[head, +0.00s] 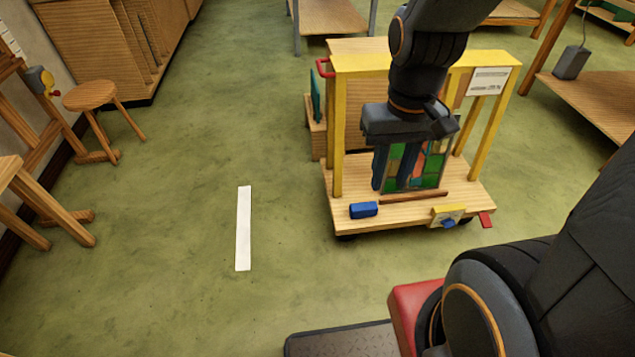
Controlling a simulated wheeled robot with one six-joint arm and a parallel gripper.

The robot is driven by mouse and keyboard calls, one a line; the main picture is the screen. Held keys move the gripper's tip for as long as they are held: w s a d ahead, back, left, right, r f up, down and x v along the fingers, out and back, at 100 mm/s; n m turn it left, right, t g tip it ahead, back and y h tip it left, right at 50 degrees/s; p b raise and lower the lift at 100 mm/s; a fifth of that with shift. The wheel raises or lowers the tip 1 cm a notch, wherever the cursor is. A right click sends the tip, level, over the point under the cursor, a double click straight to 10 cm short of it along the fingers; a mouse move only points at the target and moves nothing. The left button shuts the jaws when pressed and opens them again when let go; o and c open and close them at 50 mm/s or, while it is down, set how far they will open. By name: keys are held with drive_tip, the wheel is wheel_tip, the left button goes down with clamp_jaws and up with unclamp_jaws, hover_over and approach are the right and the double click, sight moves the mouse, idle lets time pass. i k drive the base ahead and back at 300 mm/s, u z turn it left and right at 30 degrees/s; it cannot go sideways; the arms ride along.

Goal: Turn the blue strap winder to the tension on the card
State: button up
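A small blue knob (449,223) sits on a yellow plate with a pale face (444,213) at the front edge of the wooden cart; it looks like the strap winder, but its markings are too small to read. A white card (489,81) with dark print is fixed to the upper right of the cart's yellow frame; its text is unreadable here. A multicoloured leaded panel (432,165) stands upright on the cart. My gripper (393,188) points down in front of the panel's left part, its two dark fingers apart with nothing visible held between them. It is up and left of the knob.
The cart deck (345,187) carries a blue block (363,210) and a wooden strip (414,197). A red tab (486,219) juts from its front right. Yellow posts (338,135) flank the panel. Green floor with a white stripe (243,228) is clear to the left.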

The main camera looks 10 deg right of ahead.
sight(447, 224)
drive_tip(key=i, duration=0.4)
drive_tip(key=u, duration=0.05)
drive_tip(key=k, duration=0.6)
drive_tip(key=z, duration=1.75)
